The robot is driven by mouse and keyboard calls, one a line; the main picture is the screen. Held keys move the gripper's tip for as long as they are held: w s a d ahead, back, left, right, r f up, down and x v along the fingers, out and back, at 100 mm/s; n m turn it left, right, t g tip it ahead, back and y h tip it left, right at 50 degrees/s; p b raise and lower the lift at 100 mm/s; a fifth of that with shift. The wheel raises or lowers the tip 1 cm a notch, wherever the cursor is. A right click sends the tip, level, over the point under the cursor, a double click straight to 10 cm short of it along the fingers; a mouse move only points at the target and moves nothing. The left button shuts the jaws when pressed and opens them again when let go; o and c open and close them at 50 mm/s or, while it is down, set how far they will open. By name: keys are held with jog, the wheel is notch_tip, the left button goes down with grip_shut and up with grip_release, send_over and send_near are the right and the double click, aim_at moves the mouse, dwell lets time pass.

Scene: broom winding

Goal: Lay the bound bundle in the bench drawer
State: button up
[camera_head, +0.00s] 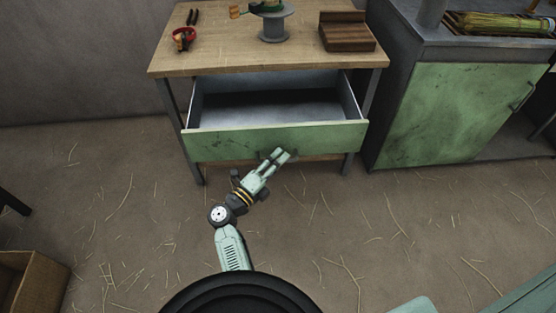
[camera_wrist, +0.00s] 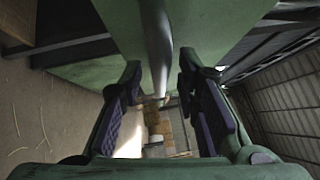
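The bench drawer (camera_head: 275,140) is pulled out below the wooden bench top, and its visible inside is empty. A yellow-green straw bundle (camera_head: 495,23) lies in a dark slatted holder on the green cabinet at the upper right. Its binding is too small to make out. My gripper (camera_head: 283,154) is at the middle of the drawer's green front. In the wrist view its fingers (camera_wrist: 162,95) are apart, with a grey handle bar (camera_wrist: 157,45) showing between them. I see clear space beside the bar and no grip on it.
The bench top (camera_head: 220,55) holds a grey spool (camera_head: 274,24), a brown wooden block (camera_head: 346,32) and a red tool (camera_head: 183,38). The green cabinet (camera_head: 440,105) stands right of the bench. A cardboard box (camera_head: 40,285) is at lower left. Floor before the bench is open, with scattered straws.

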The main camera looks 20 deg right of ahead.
jog(key=shift+c, duration=0.6)
grip_shut()
